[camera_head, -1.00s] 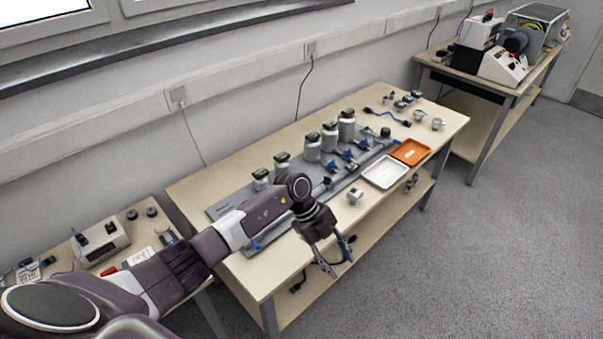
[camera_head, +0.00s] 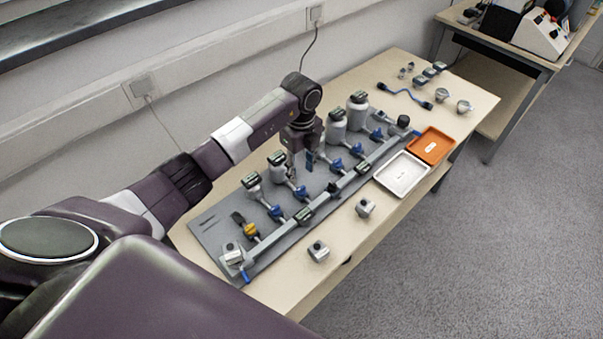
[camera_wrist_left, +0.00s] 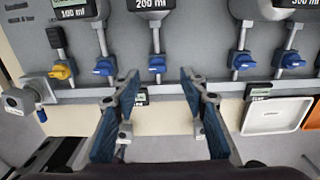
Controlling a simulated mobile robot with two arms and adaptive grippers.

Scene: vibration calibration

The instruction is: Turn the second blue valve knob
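A row of blue valve knobs sits along the pipe of the grey panel (camera_head: 212,228). The second blue knob from the left (camera_head: 301,192) is in line with the 200 ml vessel; in the left wrist view it (camera_wrist_left: 157,63) shows between and just beyond my fingertips. The first blue knob (camera_wrist_left: 105,65) is left of it, and two more blue knobs (camera_wrist_left: 242,60) are to the right. My left gripper (camera_wrist_left: 159,80) is open and empty, its fingers spread either side of the second knob's line. In the head view the gripper (camera_head: 301,168) hangs over the panel. My right gripper is not in view.
A yellow knob (camera_head: 251,230) is at the panel's left end. White-grey vessels (camera_head: 336,127) stand along the panel's back. A white tray (camera_head: 402,176) and an orange tray (camera_head: 430,146) lie to the right. Small grey fittings (camera_head: 365,208) stand along the table front.

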